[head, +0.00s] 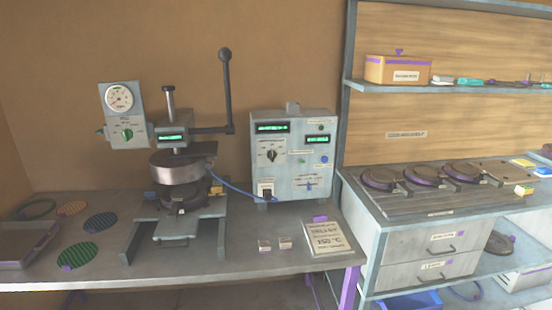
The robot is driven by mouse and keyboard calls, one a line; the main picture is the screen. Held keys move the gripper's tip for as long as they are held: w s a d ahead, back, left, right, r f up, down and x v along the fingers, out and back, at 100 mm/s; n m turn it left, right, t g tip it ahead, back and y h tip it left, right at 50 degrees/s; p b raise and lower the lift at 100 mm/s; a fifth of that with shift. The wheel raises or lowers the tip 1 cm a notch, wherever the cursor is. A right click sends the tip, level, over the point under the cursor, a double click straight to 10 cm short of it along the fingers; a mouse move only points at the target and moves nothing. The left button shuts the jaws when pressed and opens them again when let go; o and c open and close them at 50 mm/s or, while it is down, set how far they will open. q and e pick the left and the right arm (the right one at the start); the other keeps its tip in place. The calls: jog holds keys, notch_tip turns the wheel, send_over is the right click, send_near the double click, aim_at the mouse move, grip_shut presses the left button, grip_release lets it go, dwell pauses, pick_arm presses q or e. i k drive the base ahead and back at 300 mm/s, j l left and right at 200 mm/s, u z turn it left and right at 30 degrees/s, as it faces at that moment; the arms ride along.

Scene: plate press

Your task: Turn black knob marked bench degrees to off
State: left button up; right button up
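A grey control box (318,190) stands at the back of the bench, right of the press. A dark knob (271,155) with a dial scale around it is on the left half of its front. The lettering by this knob is too small to read, so I cannot confirm that it is the bench degrees knob or what it is set to. The box also has green-lit displays (272,127), a small blue button (324,160) and a switch (266,190) at the lower left. Neither of my grippers is in view.
A press (180,170) with a tall lever (227,90) stands left of the box. A gauge panel (128,115) with a green knob is beside it. A sign card (329,240) and two small blocks (275,244) lie in front of the box. Hotplates (420,178) are at right.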

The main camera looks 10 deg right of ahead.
aim_at(271, 154)
jog(key=i+j, duration=0.15)
jog(key=i, duration=0.2)
jog(key=i+j, duration=0.2)
jog(key=i, duration=0.15)
jog(key=i+j, duration=0.15)
jog(key=i, duration=0.25)
jog(key=z, duration=0.05)
